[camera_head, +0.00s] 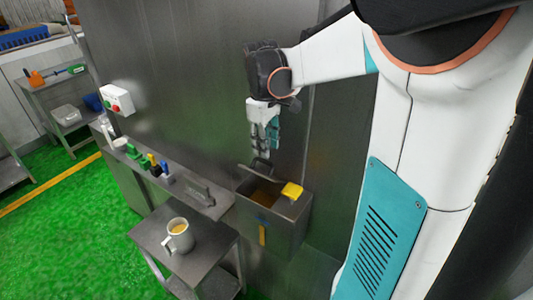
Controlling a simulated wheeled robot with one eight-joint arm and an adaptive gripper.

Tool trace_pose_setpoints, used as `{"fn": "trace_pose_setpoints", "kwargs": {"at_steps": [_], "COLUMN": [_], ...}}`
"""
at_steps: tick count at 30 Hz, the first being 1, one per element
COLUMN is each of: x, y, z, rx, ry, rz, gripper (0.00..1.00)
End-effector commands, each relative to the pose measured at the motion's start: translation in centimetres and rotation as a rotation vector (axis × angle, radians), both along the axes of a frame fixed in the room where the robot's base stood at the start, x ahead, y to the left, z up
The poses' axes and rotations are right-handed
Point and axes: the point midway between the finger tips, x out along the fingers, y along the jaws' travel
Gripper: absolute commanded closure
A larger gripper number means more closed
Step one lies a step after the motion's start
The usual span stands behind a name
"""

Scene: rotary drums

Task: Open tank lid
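The tank (287,222) is a grey metal box against the steel wall, right of the bench. Its top shows a brownish opening (262,194). A dark grey piece with a handle-like bar (260,168) stands at the back of the opening; it may be the lid, but I cannot tell for sure. A yellow piece (292,190) sits on the top right edge. My gripper (264,154) hangs fingers down above the back of the tank, close to the dark bar in the picture. I cannot tell whether they touch, or how far apart the fingers are.
A small metal table (205,262) with a mug (178,235) stands left of the tank. A narrow bench behind it holds several coloured items (155,166). A white control box (116,99) is on the wall. Green floor lies open at left.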

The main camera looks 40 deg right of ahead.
Motion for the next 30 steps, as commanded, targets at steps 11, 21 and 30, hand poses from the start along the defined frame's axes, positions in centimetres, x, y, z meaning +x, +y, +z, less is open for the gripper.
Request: {"fn": "trace_pose_setpoints", "kwargs": {"at_steps": [11, 21, 30], "x": [0.1, 0.2, 1.3], "y": [0.3, 0.3, 5.6], "z": [5.7, 6.4, 5.1], "rx": [0.0, 0.001, 0.032], "ry": [-0.001, -0.002, -0.066], "rz": [0.0, -0.001, -0.013], "gripper": [0.69, 0.69, 1.0]}}
